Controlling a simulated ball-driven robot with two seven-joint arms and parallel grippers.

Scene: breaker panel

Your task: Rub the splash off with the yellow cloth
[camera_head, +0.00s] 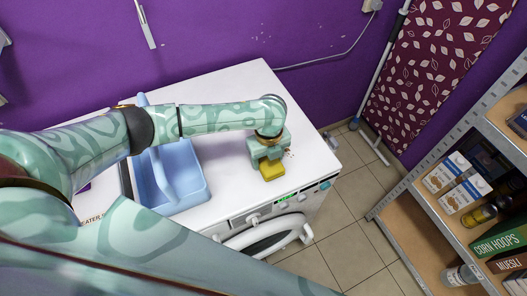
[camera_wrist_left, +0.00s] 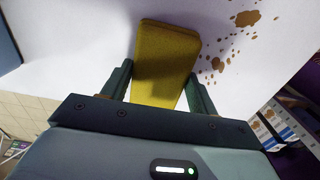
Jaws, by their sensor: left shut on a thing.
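The yellow cloth (camera_head: 272,171) is a thick folded block on the white worktop of the washing machine, near its front edge. My left gripper (camera_head: 268,157) is above it and shut on it. In the left wrist view the cloth (camera_wrist_left: 166,55) sits between the two fingers of my left gripper (camera_wrist_left: 160,78). The splash (camera_wrist_left: 236,38) is a scatter of brown spots on the white top, just right of the cloth in that view. In the head view only small specks of it (camera_head: 290,153) show beside the gripper. My right gripper is not in view.
A blue basin (camera_head: 190,178) stands on the left of the white worktop (camera_head: 235,90). The washing machine's round door (camera_head: 275,240) is below the front edge. A shelf with boxes (camera_head: 458,183) stands at the right, across a tiled floor gap.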

